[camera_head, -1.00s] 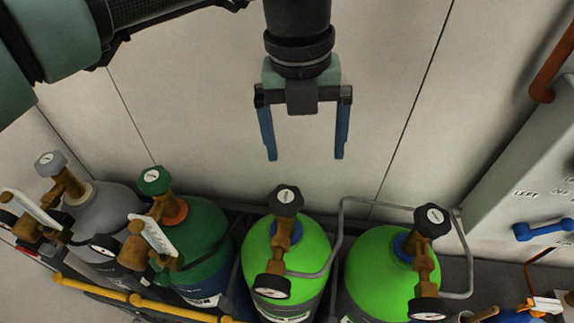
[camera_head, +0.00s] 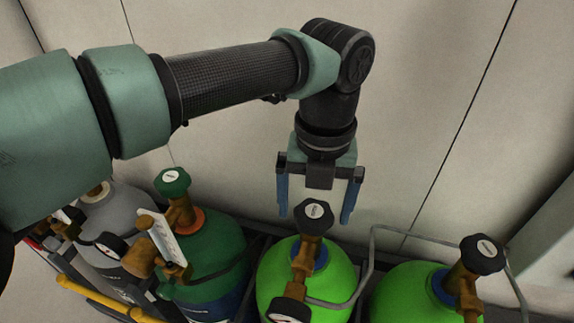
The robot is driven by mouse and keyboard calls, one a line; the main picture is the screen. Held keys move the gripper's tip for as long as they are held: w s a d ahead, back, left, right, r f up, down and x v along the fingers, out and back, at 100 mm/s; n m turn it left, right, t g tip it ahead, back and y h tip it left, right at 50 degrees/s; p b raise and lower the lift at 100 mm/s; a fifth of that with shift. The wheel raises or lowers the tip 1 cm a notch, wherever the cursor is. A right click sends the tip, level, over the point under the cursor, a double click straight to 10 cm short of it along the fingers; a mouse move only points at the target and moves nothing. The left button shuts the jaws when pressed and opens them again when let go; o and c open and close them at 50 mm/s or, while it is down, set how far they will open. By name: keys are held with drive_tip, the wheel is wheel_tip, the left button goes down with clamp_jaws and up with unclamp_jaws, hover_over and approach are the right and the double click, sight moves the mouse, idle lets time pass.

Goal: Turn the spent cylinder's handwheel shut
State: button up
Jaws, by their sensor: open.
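My gripper (camera_head: 316,212) points down with its two blue fingers apart and nothing held. The black handwheel (camera_head: 314,216) of the left light-green cylinder (camera_head: 275,270) shows between the fingertips with gaps on both sides. I cannot tell whether the fingers are level with it or behind it. The right light-green cylinder (camera_head: 408,292) has a black handwheel (camera_head: 481,254). The dark green cylinder (camera_head: 217,248) has a green handwheel (camera_head: 172,181) and a white tag (camera_head: 164,236). The grey cylinder (camera_head: 122,208) is partly hidden by my arm. I cannot tell which one is spent.
A yellow rail (camera_head: 95,296) runs along the front left. A grey bent tube (camera_head: 425,234) loops around the light-green cylinders. The pale wall (camera_head: 440,90) stands close behind.

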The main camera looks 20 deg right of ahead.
drive_tip(key=shift+f, duration=0.35)
drive_tip(key=shift+r, duration=0.1)
drive_tip(key=c, duration=1.3)
